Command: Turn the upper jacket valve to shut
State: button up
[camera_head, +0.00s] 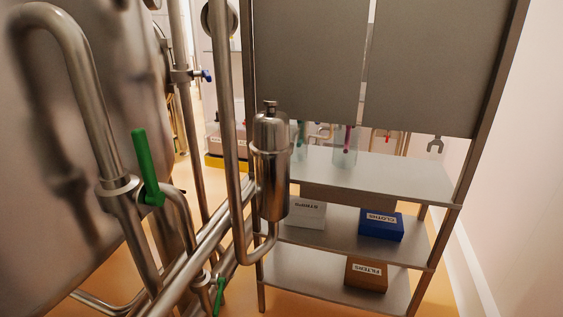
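A valve with a long green lever (147,167) sits on a bent steel pipe (88,95) at the left, beside the large steel vessel (60,150). It is the higher of two green-handled valves and looks like the upper jacket valve, though no label shows. Its lever stands upright, roughly in line with the pipe. A second green lever (219,296) is low on the pipes, near the bottom edge, and is partly cut off. My gripper is not in view.
A steel filter housing (270,165) and slanting pipes (195,265) stand right of the green lever. A blue-handled valve (207,76) is behind. A shelf rack (415,180) holds a blue box (381,225), a brown box (366,274) and a white box (307,213).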

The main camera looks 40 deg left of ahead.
aim_at(155, 197)
jog(key=u, duration=2.15)
